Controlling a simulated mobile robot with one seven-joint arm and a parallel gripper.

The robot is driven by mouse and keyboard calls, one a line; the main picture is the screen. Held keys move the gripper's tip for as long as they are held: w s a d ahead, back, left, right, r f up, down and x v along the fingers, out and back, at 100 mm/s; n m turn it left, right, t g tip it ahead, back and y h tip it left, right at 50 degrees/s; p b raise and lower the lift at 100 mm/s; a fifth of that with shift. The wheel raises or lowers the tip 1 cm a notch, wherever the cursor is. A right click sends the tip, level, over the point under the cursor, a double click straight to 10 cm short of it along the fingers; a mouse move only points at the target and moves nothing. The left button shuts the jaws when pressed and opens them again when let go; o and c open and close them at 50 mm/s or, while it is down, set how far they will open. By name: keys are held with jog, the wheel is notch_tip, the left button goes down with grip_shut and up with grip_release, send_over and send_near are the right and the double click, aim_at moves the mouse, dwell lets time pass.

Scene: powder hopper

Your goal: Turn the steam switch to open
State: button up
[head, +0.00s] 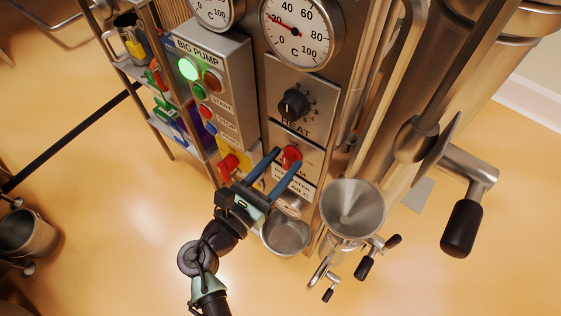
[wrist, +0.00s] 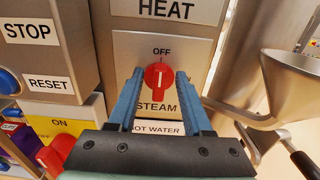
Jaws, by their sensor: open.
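The steam switch is a red rotary knob (wrist: 159,77) on a metal plate (wrist: 125,48) marked OFF above and STEAM below. Its white pointer line stands upright, toward OFF. The knob also shows in the head view (head: 291,156). My gripper (wrist: 160,80) is open, with one blue finger on each side of the knob. In the head view my gripper (head: 283,160) reaches up to the panel from below. I cannot tell whether the fingers touch the knob. The lower part of the STEAM plate is partly hidden by the fingers.
The black HEAT knob (head: 293,103) sits just above. The BIG PUMP box (head: 222,90) stands out at the left, and a red-handled switch (head: 229,165) sits below it. A steel funnel (head: 352,207) is close on the right, with a bowl (head: 286,236) below. Open floor lies at lower left.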

grip_shut()
dwell(0.4)
jog(key=m+b, duration=0.1)
jog(key=m, duration=0.1)
jog(key=m+b, duration=0.1)
jog(key=m, duration=0.1)
jog(key=shift+s+d+f+m, duration=0.15)
jog(key=shift+d+f+m, duration=0.05)
jog(key=shift+m, duration=0.2)
jog(key=m+b, duration=0.1)
jog(key=m, duration=0.1)
jog(key=m+b, duration=0.2)
jog(key=shift+s+d+f+m, duration=0.15)
jog(key=shift+f+m, duration=0.05)
jog(key=shift+m, duration=0.1)
jog(key=m+b, duration=0.4)
jog(key=m, duration=0.1)
jog(key=shift+d+f, duration=0.1)
jog(key=shift+f, duration=0.2)
jog(key=shift+s+f+m+b, duration=0.1)
jog(key=shift+m+b, duration=2)
jog(key=shift+m, duration=0.3)
grip_release()
